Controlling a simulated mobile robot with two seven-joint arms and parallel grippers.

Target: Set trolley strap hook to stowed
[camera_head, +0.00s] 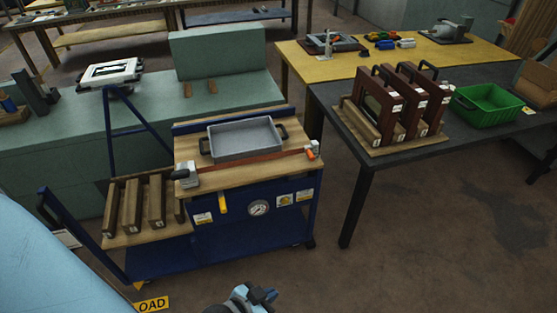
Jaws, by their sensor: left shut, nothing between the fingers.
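The blue trolley (240,240) stands in the middle with a wooden top. A red-brown strap (250,161) crosses the top in front of a grey tray (243,141). At its right end is a small white and orange fitting (312,152), which looks like the strap hook; its exact setting is too small to tell. At the left end is a grey and black fitting (187,177). My left gripper (262,295) is at the bottom edge, shut and empty, well apart from the trolley. My right gripper is out of view.
A lower wooden shelf (118,239) on the trolley's left holds several wooden bars. A dark table (390,152) with framed pieces and a green crate (487,104) stands on the right. A green bench (60,160) is behind. Floor at the front right is clear.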

